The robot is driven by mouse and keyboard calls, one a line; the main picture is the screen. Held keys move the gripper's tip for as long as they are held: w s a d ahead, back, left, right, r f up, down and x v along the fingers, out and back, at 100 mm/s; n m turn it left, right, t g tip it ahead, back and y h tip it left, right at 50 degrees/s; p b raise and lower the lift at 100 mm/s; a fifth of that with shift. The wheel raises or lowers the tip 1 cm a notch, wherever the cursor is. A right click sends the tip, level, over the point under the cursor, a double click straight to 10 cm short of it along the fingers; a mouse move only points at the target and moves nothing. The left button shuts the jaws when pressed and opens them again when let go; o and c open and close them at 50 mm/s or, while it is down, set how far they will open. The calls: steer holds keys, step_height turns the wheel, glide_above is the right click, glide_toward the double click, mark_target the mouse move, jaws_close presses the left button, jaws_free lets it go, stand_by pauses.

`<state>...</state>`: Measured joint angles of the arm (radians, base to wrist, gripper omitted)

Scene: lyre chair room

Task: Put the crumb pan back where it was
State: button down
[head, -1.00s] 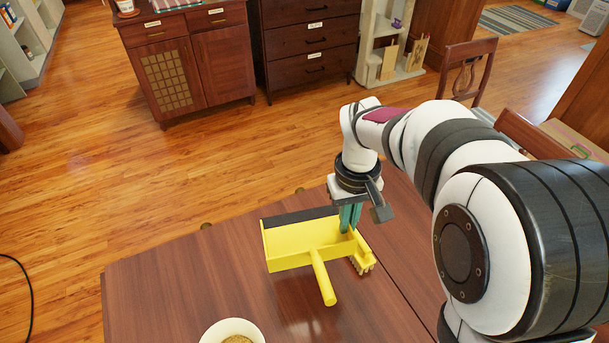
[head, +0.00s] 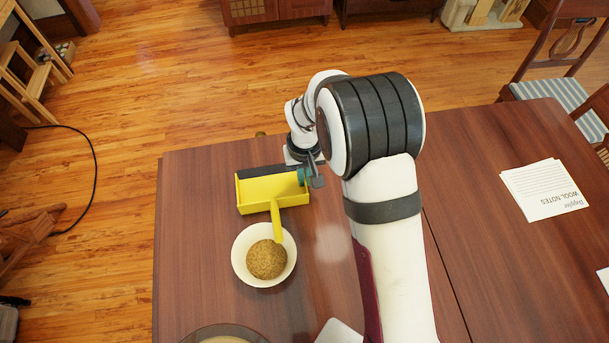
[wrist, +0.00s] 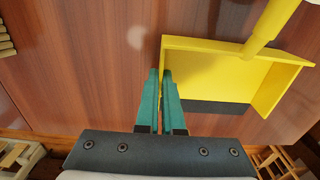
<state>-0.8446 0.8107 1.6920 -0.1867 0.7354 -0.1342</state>
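The yellow crumb pan (head: 290,189) is above or on the left part of the wooden table, with its dark lip toward the far edge. Its handle points to the near side, and the handle's tip overlaps the rim of a white bowl in the head view. My gripper (head: 303,176) is at the pan's right side. In the wrist view, the teal fingers of my gripper (wrist: 161,74) close around the side wall of the crumb pan (wrist: 207,72). I cannot tell how high the pan is above the table.
The white bowl (head: 240,266) holds a brown grainy heap, and a larger bowl (head: 262,334) stands nearer. Papers (head: 542,188) lie on the right of the table (head: 200,240). The table's left and middle-right parts are clear.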

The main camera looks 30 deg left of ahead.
steer(key=shift+f, duration=0.1)
steer(key=c, duration=1.5)
jaws_free()
steer(key=shift+f, duration=0.1)
steer(key=o, duration=0.5)
steer(key=shift+c, duration=0.2)
step_height(320, 180, up, 12)
steer(key=d+r+m, duration=0.3)
steer(key=d+r, duration=0.3)
steer(key=d, duration=0.3)
steer(key=s+d+r+m+y, duration=0.1)
steer(key=s+d+r+m, duration=0.15)
steer(key=d, duration=0.45)
steer(key=s+d+r+m, duration=0.2)
steer(key=s+d+m, duration=0.2)
steer(key=d, duration=0.3)
steer(key=s+d+f+m, duration=0.1)
steer(key=s+d+m, duration=0.4)
steer(key=s, duration=0.4)
steer(key=shift+d+f+y, duration=0.3)
steer(key=shift+d+y, duration=0.1)
